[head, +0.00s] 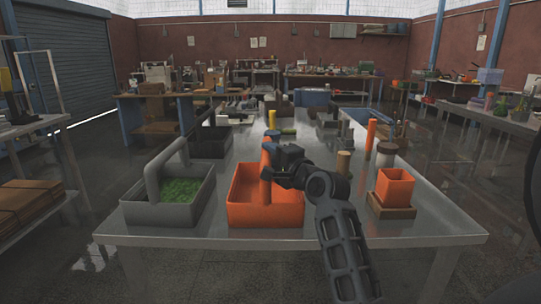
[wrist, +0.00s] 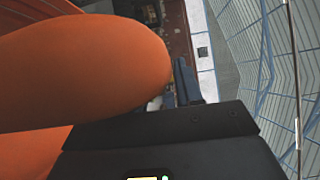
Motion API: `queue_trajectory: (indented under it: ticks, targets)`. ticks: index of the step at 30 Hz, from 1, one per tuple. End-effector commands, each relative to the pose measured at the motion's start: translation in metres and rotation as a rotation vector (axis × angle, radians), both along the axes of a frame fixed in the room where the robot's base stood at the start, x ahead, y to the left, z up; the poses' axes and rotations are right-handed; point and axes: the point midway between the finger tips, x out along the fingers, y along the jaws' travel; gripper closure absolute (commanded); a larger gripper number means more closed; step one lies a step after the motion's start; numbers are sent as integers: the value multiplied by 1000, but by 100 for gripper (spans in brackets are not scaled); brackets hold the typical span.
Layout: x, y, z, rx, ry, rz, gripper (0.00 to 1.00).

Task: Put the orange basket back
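The orange basket (head: 265,212) is an open rectangular bin with a thick arched handle. It appears to rest near the front edge of the metal table (head: 330,232), and I see nothing inside it. My gripper (head: 271,165) reaches in from the right at the handle, above the basket. In the wrist view the orange handle (wrist: 90,70) fills the left side, very close to the camera. The other finger is hidden, so I cannot tell whether the jaws are closed on the handle.
A grey basket (head: 135,213) with green contents stands left of the orange one. A dark basket (head: 209,150) is behind it. An orange square pot (head: 395,187) on a brown base (head: 390,211), a jar (head: 387,158) and an orange post (head: 370,138) stand to the right.

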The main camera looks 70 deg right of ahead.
Motion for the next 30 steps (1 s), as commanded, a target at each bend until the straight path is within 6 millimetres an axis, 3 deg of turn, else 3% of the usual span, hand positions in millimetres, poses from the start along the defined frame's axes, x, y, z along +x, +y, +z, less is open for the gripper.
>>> queue_trajectory:
  ticks: [7,17,30]
  targets:
    - [0,0,1,-1,-1,0,41]
    - [-3,2,2,-1,-1,0,41]
    - [-70,46,-1,1,-1,-1,41]
